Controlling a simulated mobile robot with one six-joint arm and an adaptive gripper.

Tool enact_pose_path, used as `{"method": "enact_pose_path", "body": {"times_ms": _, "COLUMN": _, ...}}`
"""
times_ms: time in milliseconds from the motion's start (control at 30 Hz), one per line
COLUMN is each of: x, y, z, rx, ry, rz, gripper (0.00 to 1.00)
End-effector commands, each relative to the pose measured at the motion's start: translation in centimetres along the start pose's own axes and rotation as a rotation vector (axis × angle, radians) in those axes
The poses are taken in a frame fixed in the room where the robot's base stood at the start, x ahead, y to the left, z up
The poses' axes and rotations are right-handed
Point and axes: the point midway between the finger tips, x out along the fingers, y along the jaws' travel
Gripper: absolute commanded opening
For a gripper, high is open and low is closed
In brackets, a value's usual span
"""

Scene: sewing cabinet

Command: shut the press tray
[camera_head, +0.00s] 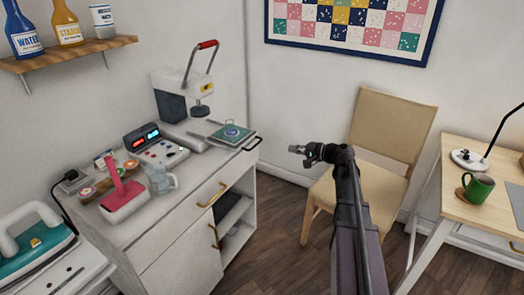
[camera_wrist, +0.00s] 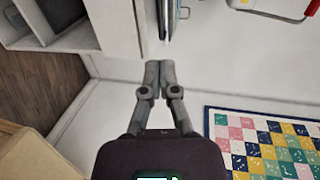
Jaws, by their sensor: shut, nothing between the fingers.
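The press (camera_head: 195,95), white and grey with a red-gripped lever, stands on the white cabinet. Its tray (camera_head: 232,133) is pulled out on rails to the right, with a green patterned square on it and a dark handle (camera_head: 252,143) at its outer end, near the cabinet's right edge. My gripper (camera_head: 296,151) is shut and empty, in the air right of the tray and apart from it. In the wrist view my closed fingers (camera_wrist: 158,70) point toward a thin, edge-on shape that looks like the tray (camera_wrist: 172,20).
The control box (camera_head: 158,144), glass jug (camera_head: 160,178) and pink-handled tool (camera_head: 122,194) crowd the cabinet top left of the tray. A wooden chair (camera_head: 386,130) stands behind my arm. A desk with a green mug (camera_head: 478,186) is at right.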

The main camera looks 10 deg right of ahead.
Motion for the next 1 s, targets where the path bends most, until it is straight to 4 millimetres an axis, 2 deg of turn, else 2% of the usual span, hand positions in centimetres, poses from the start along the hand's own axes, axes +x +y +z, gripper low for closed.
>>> {"method": "enact_pose_path", "body": {"times_ms": 367, "x": 0.0, "y": -0.1, "z": 0.0, "rx": 0.001, "ry": 0.001, "rz": -0.002, "gripper": 0.0}}
{"method": "enact_pose_path", "body": {"times_ms": 567, "x": 0.7, "y": 0.0, "z": -0.1, "rx": 0.001, "ry": 0.001, "rz": -0.002, "gripper": 0.0}}
{"method": "enact_pose_path", "body": {"times_ms": 767, "x": 2.8, "y": 0.1, "z": -0.1, "rx": 0.0, "ry": 0.0, "rz": -0.002, "gripper": 0.0}}
{"method": "enact_pose_path", "body": {"times_ms": 1000, "x": 6.3, "y": 0.1, "z": -0.2, "rx": 0.001, "ry": -0.001, "rz": -0.001, "gripper": 0.0}}
